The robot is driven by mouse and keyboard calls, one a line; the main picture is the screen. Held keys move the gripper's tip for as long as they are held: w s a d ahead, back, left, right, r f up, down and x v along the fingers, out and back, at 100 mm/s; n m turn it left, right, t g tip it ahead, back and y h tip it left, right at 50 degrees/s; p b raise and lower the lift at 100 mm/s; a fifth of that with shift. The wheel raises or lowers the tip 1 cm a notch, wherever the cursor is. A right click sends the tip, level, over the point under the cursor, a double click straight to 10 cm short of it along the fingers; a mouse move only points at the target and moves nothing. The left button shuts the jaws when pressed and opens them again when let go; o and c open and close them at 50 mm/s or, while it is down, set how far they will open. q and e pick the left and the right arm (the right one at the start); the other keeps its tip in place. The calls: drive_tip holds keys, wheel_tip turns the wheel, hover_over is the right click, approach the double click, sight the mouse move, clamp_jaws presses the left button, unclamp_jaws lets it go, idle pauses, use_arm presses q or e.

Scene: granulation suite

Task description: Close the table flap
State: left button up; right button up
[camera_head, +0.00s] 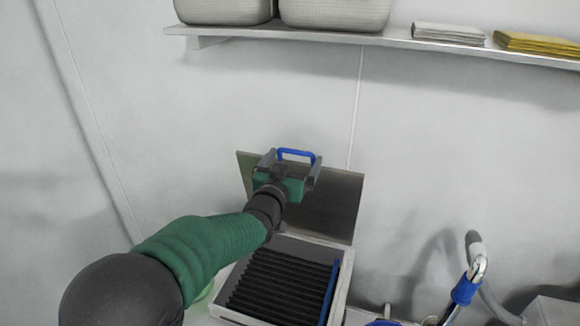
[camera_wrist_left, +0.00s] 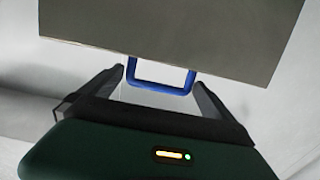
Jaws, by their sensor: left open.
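The table flap is a flat grey-brown panel (camera_head: 335,200) standing raised, tilted up near the wall behind a white box-like unit with a black ribbed interior (camera_head: 280,285). A blue handle (camera_head: 297,153) shows at the flap's upper edge. In the left wrist view the flap (camera_wrist_left: 170,30) fills the top and the blue handle (camera_wrist_left: 160,86) projects from its edge. My left gripper (camera_head: 291,168) is open in front of the flap, its fingers on either side of the handle; I cannot tell whether they touch it. My right gripper is not in view.
A wall shelf (camera_head: 400,41) above holds two pale containers (camera_head: 335,12), a white folded stack (camera_head: 448,33) and a yellow one (camera_head: 540,43). A blue and metal fitting (camera_head: 466,288) and a grey curved pipe (camera_head: 485,275) stand at lower right. The wall between is clear.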

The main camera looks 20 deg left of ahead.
use_arm(q)
drive_tip(key=s+b, duration=0.2)
drive_tip(key=s, duration=1.4)
drive_tip(key=shift+s+a+b, duration=0.3)
drive_tip(key=shift+b, duration=0.1)
